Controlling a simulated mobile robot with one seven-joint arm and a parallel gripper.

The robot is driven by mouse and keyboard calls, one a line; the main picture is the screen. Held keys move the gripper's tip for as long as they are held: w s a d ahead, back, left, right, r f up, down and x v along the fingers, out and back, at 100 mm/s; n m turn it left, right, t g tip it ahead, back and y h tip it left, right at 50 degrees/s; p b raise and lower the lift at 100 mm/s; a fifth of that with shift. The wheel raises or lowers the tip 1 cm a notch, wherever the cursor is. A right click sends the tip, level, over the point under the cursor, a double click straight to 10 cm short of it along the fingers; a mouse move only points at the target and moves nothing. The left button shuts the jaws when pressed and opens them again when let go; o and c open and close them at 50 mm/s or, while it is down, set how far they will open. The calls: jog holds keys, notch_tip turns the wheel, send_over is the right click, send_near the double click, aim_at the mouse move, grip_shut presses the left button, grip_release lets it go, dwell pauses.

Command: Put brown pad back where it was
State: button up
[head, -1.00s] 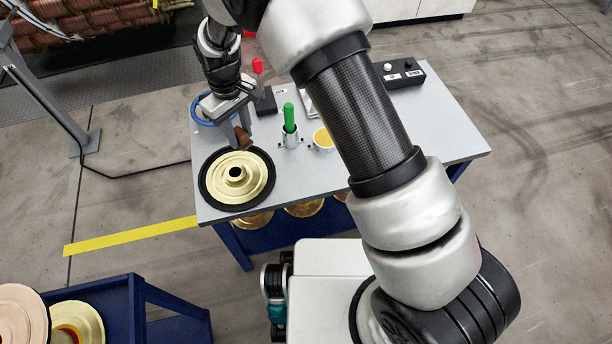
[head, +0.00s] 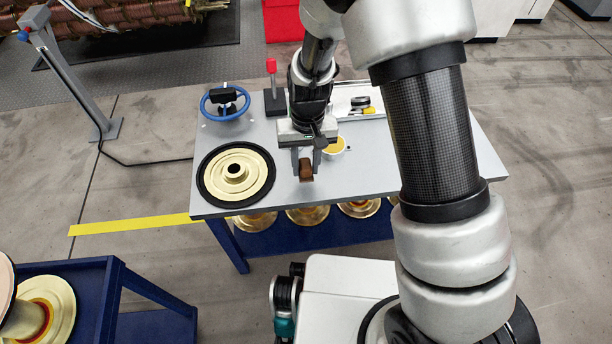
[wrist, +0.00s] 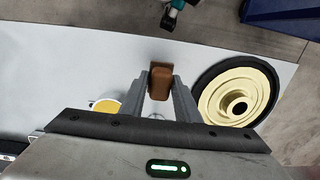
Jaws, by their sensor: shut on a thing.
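The brown pad (head: 306,169) is held between the two fingers of my gripper (head: 305,164), over the front part of the grey table (head: 350,178). In the wrist view the pad (wrist: 160,82) sits between the fingertips of my gripper (wrist: 161,92), with bare table around it. I cannot tell how high the pad is above the table. A brass-coloured spool on a black ring (head: 236,174) lies to the left of my gripper and is apart from it. It also shows in the wrist view (wrist: 220,92) to the right.
A white cup with yellow contents (head: 334,146) stands close to my gripper's right. A blue handwheel (head: 224,103), a red-topped lever (head: 272,88) and a tray (head: 360,99) are at the back. The table's right part is clear. Several spools (head: 307,215) sit below the tabletop.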

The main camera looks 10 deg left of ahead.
aim_at(306, 174)
jog(key=shift+f+b, duration=0.5)
jog(key=shift+f, duration=1.4)
jog(key=shift+f, duration=0.2)
jog(key=o, duration=1.1)
jog(key=shift+r, duration=0.1)
